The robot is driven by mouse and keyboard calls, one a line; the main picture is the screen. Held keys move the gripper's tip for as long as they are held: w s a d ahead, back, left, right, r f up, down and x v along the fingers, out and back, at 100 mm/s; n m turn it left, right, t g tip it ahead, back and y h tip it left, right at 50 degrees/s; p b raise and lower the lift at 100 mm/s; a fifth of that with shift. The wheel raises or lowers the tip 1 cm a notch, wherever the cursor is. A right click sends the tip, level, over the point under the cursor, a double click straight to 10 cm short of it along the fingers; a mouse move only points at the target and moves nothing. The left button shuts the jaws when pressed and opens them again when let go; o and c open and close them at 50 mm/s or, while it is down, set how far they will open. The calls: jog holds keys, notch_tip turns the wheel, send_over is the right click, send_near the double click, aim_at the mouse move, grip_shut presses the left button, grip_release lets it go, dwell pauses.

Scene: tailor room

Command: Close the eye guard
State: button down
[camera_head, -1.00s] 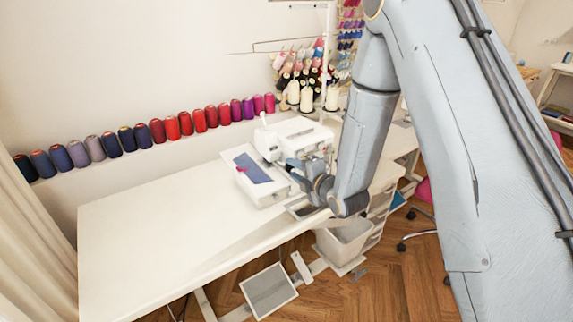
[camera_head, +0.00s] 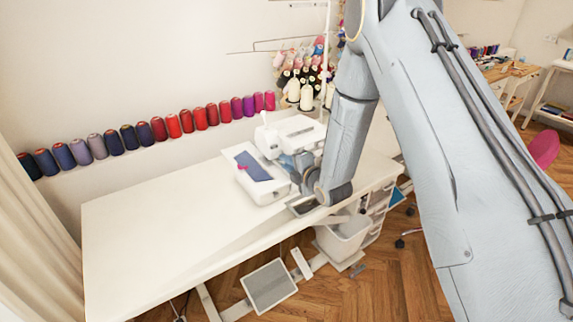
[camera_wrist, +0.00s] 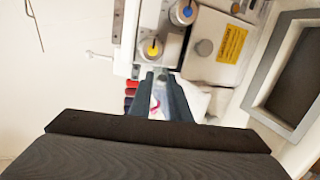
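The white sewing machine (camera_head: 298,132) stands on the right part of the white table (camera_head: 150,235). In the wrist view its front (camera_wrist: 205,70) fills the upper middle, with a blue-centred dial, a yellow-centred dial and a yellow label. I cannot make out the eye guard as a separate part. My gripper (camera_wrist: 160,76) reaches to the machine's front, just below the yellow-centred dial in the wrist view. Its two dark fingers stand apart with a narrow gap, and nothing is visibly held. In the head view my gripper (camera_head: 296,166) is small and partly hidden by my arm; contact is unclear.
The machine's white side bed (camera_head: 258,184) with a blue panel and a pink item lies left of my gripper. A grey-framed tray (camera_wrist: 290,75) is at the wrist view's right. Thread spools (camera_head: 172,126) line the wall. The table's left part is clear.

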jog(key=shift+s+f, duration=0.15)
jog(key=shift+f, duration=0.1)
jog(key=shift+s+a+f+m+h, duration=0.1)
jog(key=shift+a+m+h, duration=0.15)
jog(key=shift+m+h, duration=0.2)
jog(key=shift+s+a+f+m+t+h+b, duration=0.1)
jog(key=shift+a+m+t+h+b, duration=0.5)
jog(key=shift+m+h, duration=0.4)
jog(key=a+m+h, duration=0.1)
jog(key=h, duration=0.1)
jog(key=m+h, duration=0.1)
jog(key=h, duration=0.1)
jog(key=shift+a+m+b, duration=0.3)
jog(key=shift+a+m, duration=0.05)
jog(key=shift+w+a+m+h, duration=0.15)
jog(key=shift+a+m+h, duration=0.15)
jog(key=shift+m+h, duration=0.4)
jog(key=shift+w+a+m+h, duration=0.15)
jog(key=shift+a+m+h, duration=0.2)
jog(key=shift+h, duration=0.5)
jog(key=shift+d, duration=0.1)
jog(key=c, duration=1.8)
grip_release()
jog(key=shift+w, duration=0.15)
